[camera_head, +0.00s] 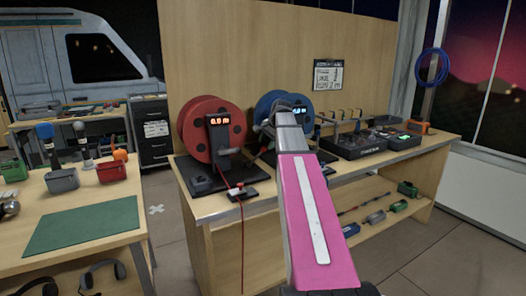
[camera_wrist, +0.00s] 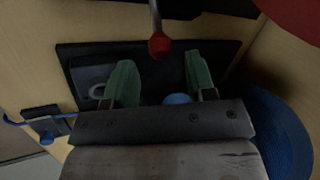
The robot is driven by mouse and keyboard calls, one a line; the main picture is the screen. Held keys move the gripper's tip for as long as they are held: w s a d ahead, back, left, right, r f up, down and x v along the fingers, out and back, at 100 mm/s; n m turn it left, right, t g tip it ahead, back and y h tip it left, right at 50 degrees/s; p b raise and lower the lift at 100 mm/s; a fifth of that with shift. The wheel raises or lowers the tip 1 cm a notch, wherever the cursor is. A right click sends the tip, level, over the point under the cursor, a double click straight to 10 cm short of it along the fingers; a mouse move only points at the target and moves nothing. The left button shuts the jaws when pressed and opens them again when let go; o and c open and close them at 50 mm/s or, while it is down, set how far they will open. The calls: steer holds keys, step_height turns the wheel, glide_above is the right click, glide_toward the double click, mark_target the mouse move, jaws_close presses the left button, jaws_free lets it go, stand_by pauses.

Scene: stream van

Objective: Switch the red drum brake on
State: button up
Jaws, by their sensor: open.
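In the wrist view a metal lever with a red ball knob (camera_wrist: 159,44) reaches down from the top edge. My gripper (camera_wrist: 163,78) is open, with two green fingers. The knob is apart from both fingers, just above the gap between their tips in the picture. In the head view my gripper (camera_head: 264,130) is partly hidden by my arm beside the drums.
The blue drum (camera_head: 270,104) stands close on the right and shows in the wrist view (camera_wrist: 276,130). A red cable clip (camera_head: 240,191) sits at the bench's front edge. A black device (camera_head: 355,147) is farther right. A second table (camera_head: 85,228) stands at left.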

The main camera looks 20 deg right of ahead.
mark_target(264, 149)
steer(key=shift+x, duration=2.55)
jaws_close()
